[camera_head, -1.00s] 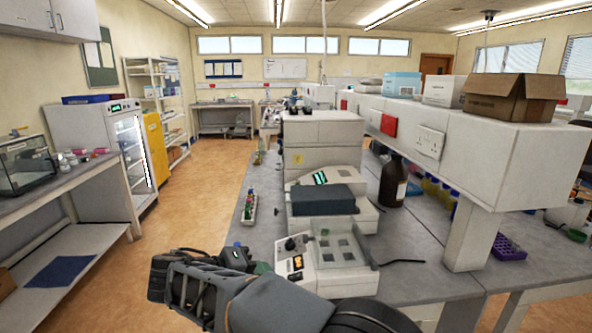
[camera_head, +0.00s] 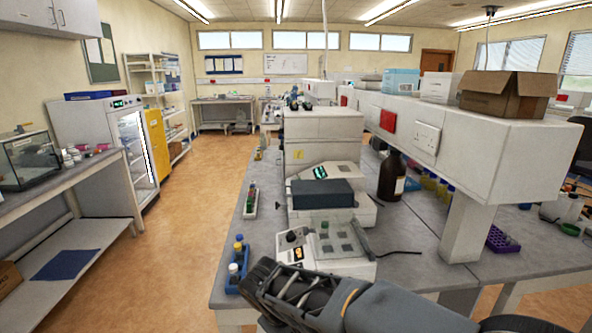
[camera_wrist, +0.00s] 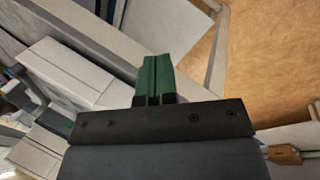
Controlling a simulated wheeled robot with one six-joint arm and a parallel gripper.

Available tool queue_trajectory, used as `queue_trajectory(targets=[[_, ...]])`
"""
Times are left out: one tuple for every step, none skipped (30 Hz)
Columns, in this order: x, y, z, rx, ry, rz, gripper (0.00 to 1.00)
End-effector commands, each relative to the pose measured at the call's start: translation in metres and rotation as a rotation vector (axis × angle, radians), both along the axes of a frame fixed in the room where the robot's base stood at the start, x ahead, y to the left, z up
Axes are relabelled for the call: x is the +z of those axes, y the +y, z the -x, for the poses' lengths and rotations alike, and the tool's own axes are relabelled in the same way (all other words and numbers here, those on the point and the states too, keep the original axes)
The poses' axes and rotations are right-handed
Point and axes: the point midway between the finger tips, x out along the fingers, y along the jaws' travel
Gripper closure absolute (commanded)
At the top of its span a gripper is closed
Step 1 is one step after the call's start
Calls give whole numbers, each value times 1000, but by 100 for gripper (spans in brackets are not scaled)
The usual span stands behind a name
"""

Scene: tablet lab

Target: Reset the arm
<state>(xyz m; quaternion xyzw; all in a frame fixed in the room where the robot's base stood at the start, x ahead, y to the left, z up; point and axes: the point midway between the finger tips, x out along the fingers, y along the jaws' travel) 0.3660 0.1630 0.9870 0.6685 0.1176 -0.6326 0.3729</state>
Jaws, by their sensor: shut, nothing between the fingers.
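My gripper (camera_wrist: 154,78) shows in the wrist view with its two green fingers pressed together and nothing between them. The wrist view looks past the fingers at pale bench surfaces and the orange-brown floor. In the head view my arm crosses the bottom right, in front of the bench (camera_head: 228,290). The fingers cannot be made out in the head view.
A brown bottle (camera_head: 391,178) and a purple rack (camera_head: 502,240) stand further right. The floor aisle (camera_head: 180,240) is clear.

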Motion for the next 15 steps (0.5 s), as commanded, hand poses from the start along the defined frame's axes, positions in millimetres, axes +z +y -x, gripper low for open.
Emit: queue_trajectory(targets=[[3,-20,8,-53,8,-75,100],[3,-30,13,-85,9,-123,100],[4,-44,20,-135,6,-190,100],[5,-54,26,-174,-2,-237,100],[6,-64,31,-218,-14,-282,100],[8,-76,37,-276,-35,-335,100],[9,-85,42,-318,-54,-370,100],[11,-93,46,-360,-71,-400,100],[13,-104,51,-416,-96,-432,100],[15,-112,55,-455,-113,-451,100],[17,-119,58,-490,-128,-462,100],[20,-128,61,-528,-150,-473,100],[23,-134,63,-549,-166,-477,100],[26,-139,64,-566,-183,-480,100],[30,-145,64,-586,-205,-483,100]])
